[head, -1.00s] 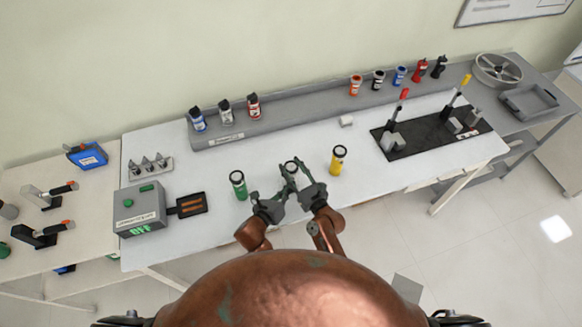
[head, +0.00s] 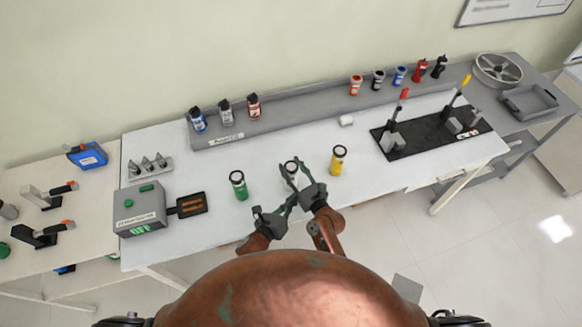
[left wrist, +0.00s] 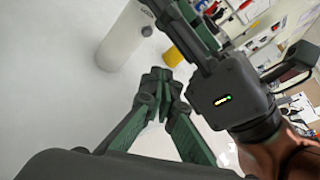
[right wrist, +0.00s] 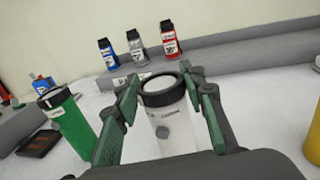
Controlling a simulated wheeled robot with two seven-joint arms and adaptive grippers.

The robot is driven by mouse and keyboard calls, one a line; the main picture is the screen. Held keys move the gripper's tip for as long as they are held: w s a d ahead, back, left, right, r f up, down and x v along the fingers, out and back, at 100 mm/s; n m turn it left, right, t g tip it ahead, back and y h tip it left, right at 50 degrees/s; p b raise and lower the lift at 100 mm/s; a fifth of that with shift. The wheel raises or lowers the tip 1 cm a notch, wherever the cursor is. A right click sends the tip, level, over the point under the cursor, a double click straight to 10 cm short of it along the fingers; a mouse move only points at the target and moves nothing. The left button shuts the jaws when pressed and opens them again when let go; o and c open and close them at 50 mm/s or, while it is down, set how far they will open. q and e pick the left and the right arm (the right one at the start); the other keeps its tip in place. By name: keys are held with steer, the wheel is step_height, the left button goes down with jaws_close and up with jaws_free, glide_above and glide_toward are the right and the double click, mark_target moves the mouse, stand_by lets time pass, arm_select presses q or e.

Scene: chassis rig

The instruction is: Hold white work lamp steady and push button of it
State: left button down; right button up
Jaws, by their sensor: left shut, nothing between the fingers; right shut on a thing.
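The white work lamp (right wrist: 172,125) stands upright on the table between the fingers of my right gripper (right wrist: 160,90), which is shut on its upper part below the dark rim. In the head view the lamp (head: 291,168) is partly hidden by my right gripper (head: 295,178). In the left wrist view the lamp (left wrist: 122,42) stands beyond my left gripper (left wrist: 158,88).
A green lamp (head: 239,186) stands to the left and a yellow lamp (head: 338,160) to the right. A grey box reading OFF (head: 139,210) and a small dark tray (head: 188,204) are further left. Bottles stand on the raised grey shelf (head: 300,116) behind.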

arm_select(q)
steer(key=shift+s+d, duration=0.15)
steer(key=shift+s, duration=0.6)
arm_select(e)
steer(key=o, duration=1.5)
steer(key=v, duration=1.2)
